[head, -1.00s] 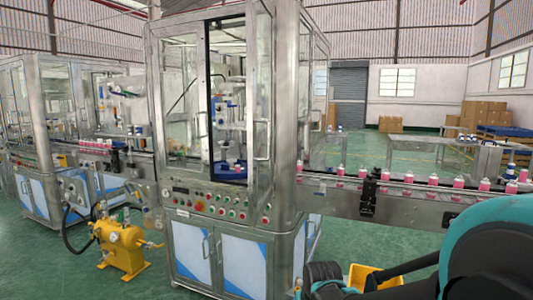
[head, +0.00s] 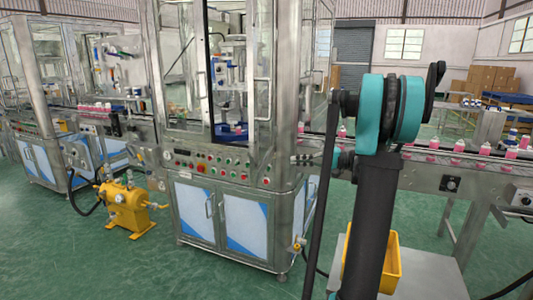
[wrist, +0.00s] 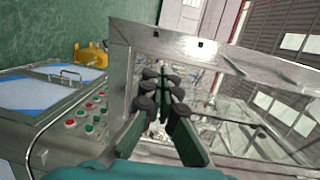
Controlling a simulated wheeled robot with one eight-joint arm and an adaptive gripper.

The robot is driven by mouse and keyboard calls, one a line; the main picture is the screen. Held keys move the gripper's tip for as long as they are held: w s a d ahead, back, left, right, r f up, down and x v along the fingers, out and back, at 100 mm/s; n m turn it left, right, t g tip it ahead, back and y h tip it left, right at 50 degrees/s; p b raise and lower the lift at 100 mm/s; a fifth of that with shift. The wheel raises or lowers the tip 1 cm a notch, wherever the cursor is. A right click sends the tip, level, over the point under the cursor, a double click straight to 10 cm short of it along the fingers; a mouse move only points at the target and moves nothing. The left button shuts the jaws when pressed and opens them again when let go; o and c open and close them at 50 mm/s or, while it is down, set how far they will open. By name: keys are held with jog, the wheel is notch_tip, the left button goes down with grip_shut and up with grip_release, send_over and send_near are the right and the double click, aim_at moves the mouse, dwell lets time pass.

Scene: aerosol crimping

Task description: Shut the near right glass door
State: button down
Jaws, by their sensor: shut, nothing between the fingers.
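The near right glass door (head: 263,45) is on the front of the near steel machine in the head view, a narrow steel-framed pane with a long vertical handle. It looks ajar, with a dark-edged opening between it and the left glass door; its exact angle is hard to tell.
The button panel (head: 215,168) juts out below the doors. A conveyor (head: 425,170) with pink cans runs off to the right. A yellow pump (head: 127,207) stands on the floor at left. A yellow bin (head: 384,262) is behind my arm. The green floor before the cabinet is clear.

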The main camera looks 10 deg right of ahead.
aim_at(258, 151)
jog(key=shift+y, duration=0.5)
jog(key=x, duration=0.4)
jog(key=w+r+x, duration=0.1)
jog(key=x, duration=0.7)
jog(key=shift+w+d+r, duration=0.25)
jog(key=shift+w+r, duration=0.1)
jog(key=shift+w, duration=0.05)
